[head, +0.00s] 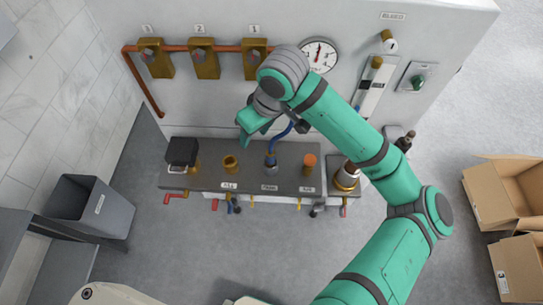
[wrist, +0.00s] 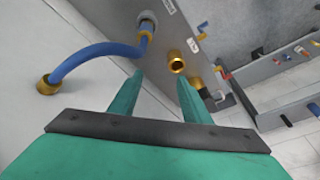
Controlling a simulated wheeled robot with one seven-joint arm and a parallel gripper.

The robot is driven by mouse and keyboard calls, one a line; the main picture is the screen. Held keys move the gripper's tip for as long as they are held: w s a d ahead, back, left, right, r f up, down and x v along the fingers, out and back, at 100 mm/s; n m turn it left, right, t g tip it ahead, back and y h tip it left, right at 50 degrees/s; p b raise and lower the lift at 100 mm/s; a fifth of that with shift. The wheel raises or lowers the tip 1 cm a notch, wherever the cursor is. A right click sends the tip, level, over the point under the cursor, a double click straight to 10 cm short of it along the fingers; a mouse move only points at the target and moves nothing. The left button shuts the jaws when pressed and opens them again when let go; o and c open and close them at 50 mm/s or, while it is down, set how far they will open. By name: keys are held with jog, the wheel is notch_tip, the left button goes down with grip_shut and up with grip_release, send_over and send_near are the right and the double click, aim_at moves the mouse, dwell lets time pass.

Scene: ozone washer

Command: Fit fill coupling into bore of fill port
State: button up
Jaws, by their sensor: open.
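The fill port (head: 230,164) is an upright brass cup with an open bore on the grey bench, behind a label that seems to read FILL. In the wrist view the fill port (wrist: 177,62) shows just beyond the right fingertip. The fill coupling (wrist: 46,85) is a brass end on a blue hose (wrist: 95,50), off to the left of my fingers and apart from them. The hose (head: 283,136) rises from a grey fitting (head: 270,161); in the head view my arm hides the coupling. My gripper (head: 248,128) is open and empty above the bench.
An orange-capped brass fitting (head: 309,162) stands right of the hose fitting, and a black box (head: 182,151) left of the fill port. Brass valves (head: 205,62), a copper pipe (head: 127,70) and a gauge (head: 319,55) are on the cabinet. Cardboard boxes (head: 500,195) sit far right.

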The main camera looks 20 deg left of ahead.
jog(key=h, duration=0.2)
send_near(271, 152)
jog(key=shift+w+a+f, duration=0.1)
jog(key=shift+w+f, duration=0.05)
jog(key=shift+f, duration=0.5)
jog(key=f, duration=0.2)
jog(key=a+f, duration=0.1)
jog(key=f, duration=0.1)
jog(key=shift+f, duration=0.35)
jog(key=shift+w+f, duration=0.2)
jog(key=shift+f, duration=2.4)
jog(key=shift+c, duration=0.3)
grip_shut()
jog(key=shift+a, duration=0.1)
